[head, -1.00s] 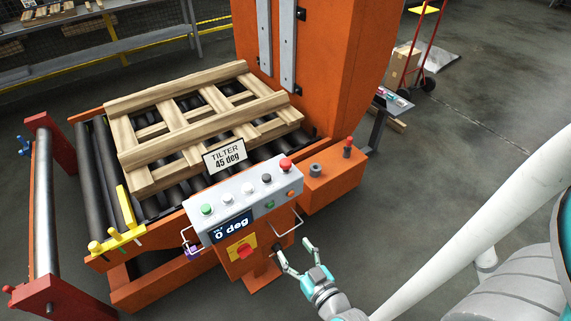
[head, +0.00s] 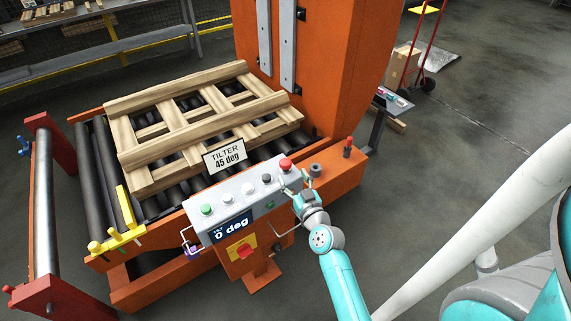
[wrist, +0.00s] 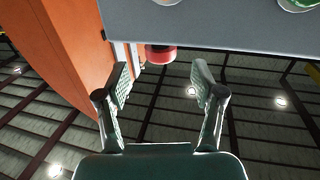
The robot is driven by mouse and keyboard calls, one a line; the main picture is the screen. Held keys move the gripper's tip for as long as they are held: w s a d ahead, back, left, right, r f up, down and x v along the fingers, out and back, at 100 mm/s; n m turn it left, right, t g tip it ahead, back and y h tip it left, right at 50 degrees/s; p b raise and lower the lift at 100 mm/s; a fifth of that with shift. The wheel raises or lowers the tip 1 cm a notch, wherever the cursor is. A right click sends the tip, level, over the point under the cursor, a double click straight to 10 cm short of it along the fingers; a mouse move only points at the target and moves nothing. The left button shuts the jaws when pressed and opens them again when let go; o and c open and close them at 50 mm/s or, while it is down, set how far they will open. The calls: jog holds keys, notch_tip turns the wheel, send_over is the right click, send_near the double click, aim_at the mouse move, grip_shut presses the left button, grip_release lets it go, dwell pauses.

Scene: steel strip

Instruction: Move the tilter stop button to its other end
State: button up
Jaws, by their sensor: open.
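The grey tilter control panel (head: 226,198) slopes on the front of the orange machine. A red mushroom button (head: 286,163), which looks like the stop button, stands at its right end. I cannot tell whether it is pressed or raised. My gripper (head: 300,183) is open at the panel's right end, just in front of and below the red button. In the wrist view the red button (wrist: 160,54) shows ahead of the open fingers (wrist: 160,85), roughly centred between them and apart from both. Nothing is held.
White, black and green buttons line the panel beside the red one. A display (head: 232,228) reads 0 deg and a sign (head: 224,156) reads TILTER 45 deg. A red switch on a yellow plate (head: 242,250) sits below. A wooden pallet (head: 190,125) lies on the rollers.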

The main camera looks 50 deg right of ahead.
aim_at(285, 164)
jog(key=x, duration=0.7)
